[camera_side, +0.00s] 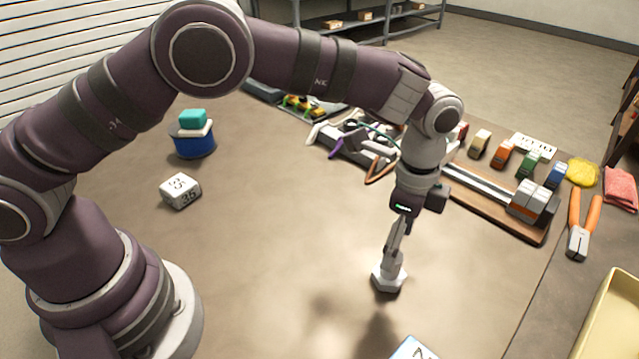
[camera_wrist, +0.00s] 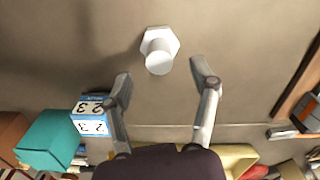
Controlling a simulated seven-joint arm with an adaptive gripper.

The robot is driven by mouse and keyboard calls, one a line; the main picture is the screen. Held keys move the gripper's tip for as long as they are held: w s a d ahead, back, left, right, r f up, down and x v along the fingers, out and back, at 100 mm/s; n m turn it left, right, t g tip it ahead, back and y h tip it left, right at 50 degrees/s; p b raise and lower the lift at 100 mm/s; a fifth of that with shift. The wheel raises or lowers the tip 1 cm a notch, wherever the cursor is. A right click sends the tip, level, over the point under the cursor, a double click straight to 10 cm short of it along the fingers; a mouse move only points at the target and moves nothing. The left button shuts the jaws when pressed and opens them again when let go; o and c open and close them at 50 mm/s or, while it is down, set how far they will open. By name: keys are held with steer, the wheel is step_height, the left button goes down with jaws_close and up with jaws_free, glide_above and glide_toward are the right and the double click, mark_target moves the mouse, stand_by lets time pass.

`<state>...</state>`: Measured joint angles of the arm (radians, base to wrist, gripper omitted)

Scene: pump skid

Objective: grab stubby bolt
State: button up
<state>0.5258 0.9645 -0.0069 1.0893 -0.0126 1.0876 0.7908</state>
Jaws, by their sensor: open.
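The stubby bolt (camera_side: 389,279) is white with a hexagonal head. It stands on the bench head down, its short round shank pointing up. In the wrist view the bolt (camera_wrist: 159,52) lies just beyond the fingertips, roughly in line with the gap between them. My gripper (camera_side: 394,246) points down over the bolt, and in the side view its fingers overlap the shank. In the wrist view my gripper (camera_wrist: 163,80) is open with nothing between its fingers. I cannot tell from the side view whether a finger touches the bolt.
A blue-and-white numbered block (camera_side: 412,349) sits near the front edge of the side view. A white numbered block (camera_side: 180,190) and a blue tin (camera_side: 193,142) stand left. A wooden rail fixture (camera_side: 490,205), pliers (camera_side: 580,225) and yellow tray (camera_side: 610,325) are right. The bench around the bolt is clear.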

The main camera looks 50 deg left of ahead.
mark_target(384, 281)
step_height(384, 281, down, 4)
steer(key=shift+s+a+r, duration=0.1)
jaws_close()
stand_by(0.4)
